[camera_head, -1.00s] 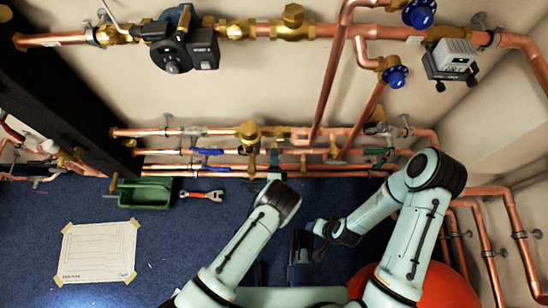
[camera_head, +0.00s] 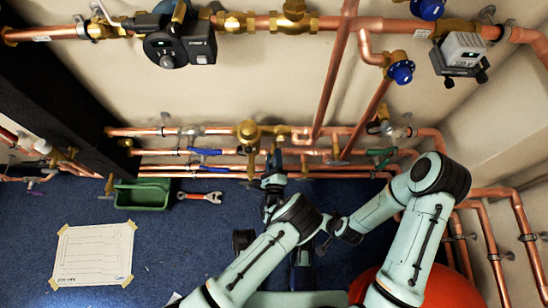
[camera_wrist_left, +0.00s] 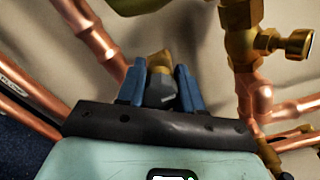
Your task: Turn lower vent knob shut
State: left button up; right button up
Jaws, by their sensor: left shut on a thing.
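My left gripper (camera_head: 274,156) is up at the middle of the lower copper pipe runs in the head view. In the left wrist view its blue fingers (camera_wrist_left: 159,86) stand on both sides of a small dark faceted knob (camera_wrist_left: 161,92) with a brass part behind it, and are shut on it. I take this as the lower vent knob; in the head view the gripper hides it. My right gripper's end (camera_head: 327,238) is low, partly behind my left arm, and its fingers cannot be made out.
A brass valve with a round brass knob (camera_wrist_left: 297,43) is close to the right of my fingers. Copper pipes (camera_wrist_left: 95,45) run on both sides. Blue floor there is mostly clear.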

pick_arm(q)
jog(key=shift+f, duration=0.1)
dwell(0.3)
jog(key=o, duration=1)
jog(key=shift+o, duration=0.2)
jog(key=shift+s, duration=0.15)
jog(key=s+p, duration=0.2)
jog(key=s, duration=1.1)
pick_arm(e)
jog(key=shift+g+y, duration=0.3)
jog(key=shift+g, duration=0.3)
jog(key=s+r, duration=0.1)
jog(key=s+a, duration=0.1)
jog(key=s+a+r, duration=0.1)
jog(key=s, duration=0.1)
jog(key=shift+r, duration=0.35)
pick_arm(q)
jog(key=shift+s, duration=0.1)
